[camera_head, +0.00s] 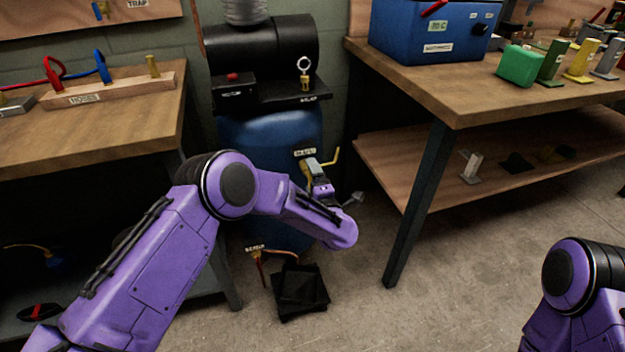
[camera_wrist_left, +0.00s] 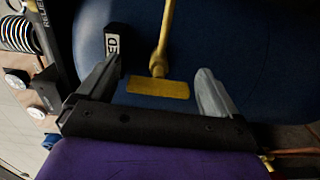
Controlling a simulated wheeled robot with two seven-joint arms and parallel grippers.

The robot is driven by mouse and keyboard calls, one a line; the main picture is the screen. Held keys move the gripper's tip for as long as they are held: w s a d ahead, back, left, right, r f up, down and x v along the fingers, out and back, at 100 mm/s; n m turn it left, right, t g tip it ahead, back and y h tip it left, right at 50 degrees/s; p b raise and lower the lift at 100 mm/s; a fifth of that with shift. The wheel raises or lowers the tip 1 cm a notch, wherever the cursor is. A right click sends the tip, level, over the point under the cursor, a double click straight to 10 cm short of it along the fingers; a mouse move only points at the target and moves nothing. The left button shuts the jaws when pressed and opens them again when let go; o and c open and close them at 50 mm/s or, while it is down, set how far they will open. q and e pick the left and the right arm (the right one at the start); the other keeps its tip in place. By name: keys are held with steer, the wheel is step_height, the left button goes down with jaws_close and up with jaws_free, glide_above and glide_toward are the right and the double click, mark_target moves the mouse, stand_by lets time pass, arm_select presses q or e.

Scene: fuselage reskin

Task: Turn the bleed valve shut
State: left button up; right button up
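The bleed valve has a yellow handle (camera_wrist_left: 158,88), a rod ending in a flat crossbar, in front of a blue tank (camera_head: 270,130). Part of the yellow valve shows in the head view (camera_head: 334,158). A label (camera_wrist_left: 112,45) beside it shows the letters ED; the rest is hidden behind a finger. My left gripper (camera_wrist_left: 158,74) is open, with one finger on each side of the crossbar and a gap visible on both sides. In the head view my left forearm and wrist cover part of the tank. My right gripper is out of view.
A ring-topped relief valve (camera_head: 305,72) stands on the black shelf above the tank. A dark tray (camera_head: 300,290) lies on the floor below. Workbenches stand left (camera_head: 150,130) and right (camera_head: 440,90), with the right one's leg (camera_head: 418,205) near my left wrist.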

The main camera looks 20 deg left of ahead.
arm_select(q)
steer(key=v, duration=1)
steer(key=shift+s+d+p, duration=0.2)
steer(key=shift+p, duration=0.2)
steer(key=s+a+f+m+g+h, duration=0.3)
steer(key=s+a+f+m+h, duration=0.1)
steer(key=s+f+m, duration=0.5)
steer(key=s+a+f+m+g+h, duration=0.4)
steer(key=s+f+m, duration=0.4)
steer(key=s+f, duration=0.3)
steer(key=s+a+f+m+g+y, duration=0.15)
steer(key=s+a, duration=0.25)
steer(key=s, duration=0.4)
steer(key=s+a+n+g, duration=0.1)
steer(key=s+a+g, duration=0.3)
steer(key=s, duration=0.5)
step_height(320, 180, up, 14)
steer(key=a+p, duration=0.1)
steer(key=p, duration=1.3)
steer(key=shift+r+t, duration=0.15)
steer(key=shift+t, duration=0.2)
